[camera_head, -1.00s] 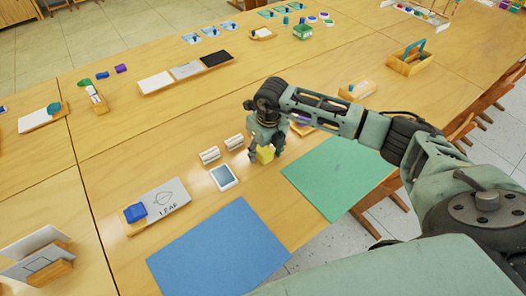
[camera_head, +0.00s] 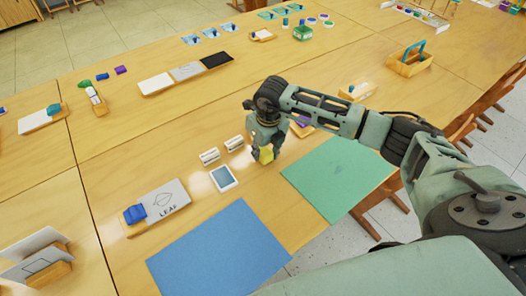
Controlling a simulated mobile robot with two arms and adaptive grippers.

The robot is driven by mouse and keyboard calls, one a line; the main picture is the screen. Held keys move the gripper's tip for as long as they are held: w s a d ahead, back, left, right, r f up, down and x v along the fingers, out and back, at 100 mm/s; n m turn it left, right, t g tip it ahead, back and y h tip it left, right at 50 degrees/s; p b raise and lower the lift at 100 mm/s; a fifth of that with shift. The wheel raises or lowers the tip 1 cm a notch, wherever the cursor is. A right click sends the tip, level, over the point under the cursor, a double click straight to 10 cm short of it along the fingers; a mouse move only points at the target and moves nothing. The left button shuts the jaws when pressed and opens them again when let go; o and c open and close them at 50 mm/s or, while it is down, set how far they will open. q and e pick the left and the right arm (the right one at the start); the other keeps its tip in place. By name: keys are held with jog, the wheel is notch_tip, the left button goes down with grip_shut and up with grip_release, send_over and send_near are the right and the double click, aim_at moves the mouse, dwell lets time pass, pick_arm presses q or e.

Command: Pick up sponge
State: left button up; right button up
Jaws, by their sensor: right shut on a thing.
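A small yellow sponge (camera_head: 266,155) is between the fingers of my right gripper (camera_head: 264,150), low over the wooden table in the middle of the head view. My right gripper points down and is shut on it. The fingers partly hide the sponge, and I cannot tell whether it touches the tabletop. My left gripper is not in view.
A green mat (camera_head: 338,175) is to the right and a blue mat (camera_head: 218,250) in front.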

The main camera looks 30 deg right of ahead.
aim_at(265, 149)
jog(key=r, duration=0.2)
jog(key=r+b, duration=0.1)
jog(key=shift+s+d+r, duration=0.1)
jog(key=shift+d+r, duration=0.2)
jog(key=shift+r, duration=0.1)
jog(key=s+d+r+b, duration=0.1)
jog(key=s+d+r, duration=0.5)
jog(key=d, duration=0.3)
jog(key=shift+r+b, duration=0.3)
jog(key=shift+b, duration=0.1)
jog(key=shift+s, duration=0.1)
